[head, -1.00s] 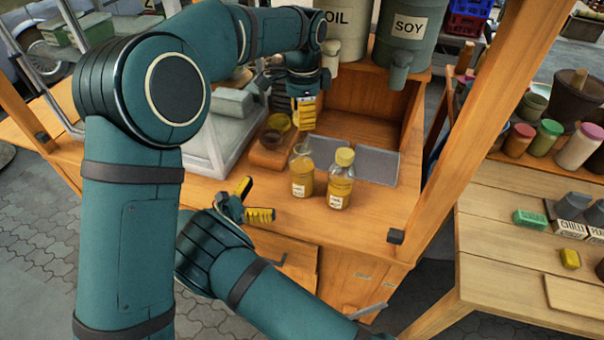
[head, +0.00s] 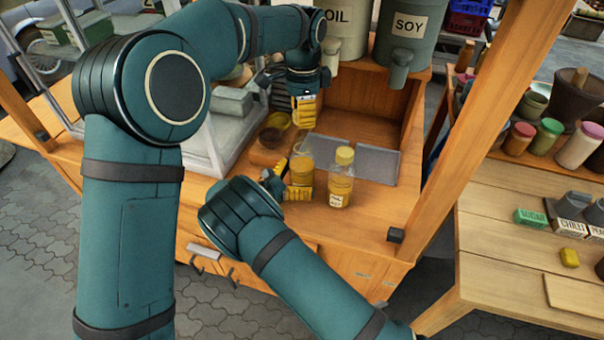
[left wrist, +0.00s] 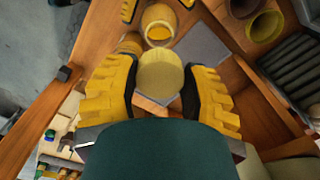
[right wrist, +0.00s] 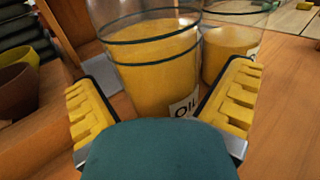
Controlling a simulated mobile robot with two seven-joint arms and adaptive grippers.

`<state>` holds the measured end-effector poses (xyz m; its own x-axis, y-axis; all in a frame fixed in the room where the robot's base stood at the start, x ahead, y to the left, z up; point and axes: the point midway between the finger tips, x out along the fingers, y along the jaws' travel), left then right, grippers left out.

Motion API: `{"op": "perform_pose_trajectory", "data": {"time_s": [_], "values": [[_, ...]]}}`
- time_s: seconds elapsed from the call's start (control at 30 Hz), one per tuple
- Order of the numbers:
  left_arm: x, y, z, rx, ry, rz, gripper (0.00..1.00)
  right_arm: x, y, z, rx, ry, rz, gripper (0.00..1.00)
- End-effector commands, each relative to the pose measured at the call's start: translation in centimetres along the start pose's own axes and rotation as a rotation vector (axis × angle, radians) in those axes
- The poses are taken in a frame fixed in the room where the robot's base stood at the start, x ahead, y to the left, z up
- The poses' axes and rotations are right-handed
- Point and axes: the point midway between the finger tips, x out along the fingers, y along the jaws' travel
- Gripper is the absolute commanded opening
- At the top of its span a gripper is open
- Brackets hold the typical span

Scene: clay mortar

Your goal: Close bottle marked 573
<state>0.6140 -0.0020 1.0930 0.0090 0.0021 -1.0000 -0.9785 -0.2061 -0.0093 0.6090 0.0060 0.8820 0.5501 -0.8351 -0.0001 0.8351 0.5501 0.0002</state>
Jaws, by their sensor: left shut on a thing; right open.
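An open glass bottle (head: 300,165) of yellow-brown oil stands upright on the wooden counter; its mouth shows in the left wrist view (left wrist: 158,27). A similar bottle with a yellow cap (head: 342,180) stands just right of it. The number 573 is not readable on either. My left gripper (head: 304,112) is shut on a round yellow lid (left wrist: 160,72), held above and apart from the open bottle. My right gripper (head: 288,186) is open low at the open bottle, a finger on either side of it in the right wrist view (right wrist: 165,100). Contact with the glass cannot be told.
Grey panels (head: 378,165) lie behind the bottles. Small bowls (head: 270,137) stand to the left at the back. OIL (head: 343,30) and SOY (head: 402,35) containers stand on the shelf above. A wooden post (head: 462,130) rises at the right. The counter front right is clear.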

Motion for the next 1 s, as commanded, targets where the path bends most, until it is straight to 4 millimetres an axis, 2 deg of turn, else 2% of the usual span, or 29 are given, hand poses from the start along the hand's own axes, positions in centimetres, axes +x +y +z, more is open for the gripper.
{"op": "perform_pose_trajectory", "data": {"time_s": [0.3,0.37,0.5,0.53,0.67,1.0], "values": [[0.0,0.0,0.0,0.000,0.000,0.000,0.36,0.2,0.0,0.0,0.000,0.001,0.000,1.00],[0.0,0.0,0.0,0.000,0.000,0.000,0.36,0.2,0.0,0.0,0.000,0.000,0.000,0.82],[0.0,0.0,0.0,0.000,0.000,0.000,0.36,0.2,0.0,0.0,0.000,0.000,0.000,0.33],[0.0,0.0,0.0,0.000,0.000,0.000,0.36,0.2,0.0,0.0,0.000,0.000,0.000,0.27],[0.3,0.0,0.0,0.000,-0.001,0.001,0.36,0.2,0.0,0.0,0.000,0.000,0.000,0.27],[4.6,0.1,0.1,0.000,0.002,0.002,0.36,0.1,0.0,0.0,0.000,0.000,0.000,0.27]]}}
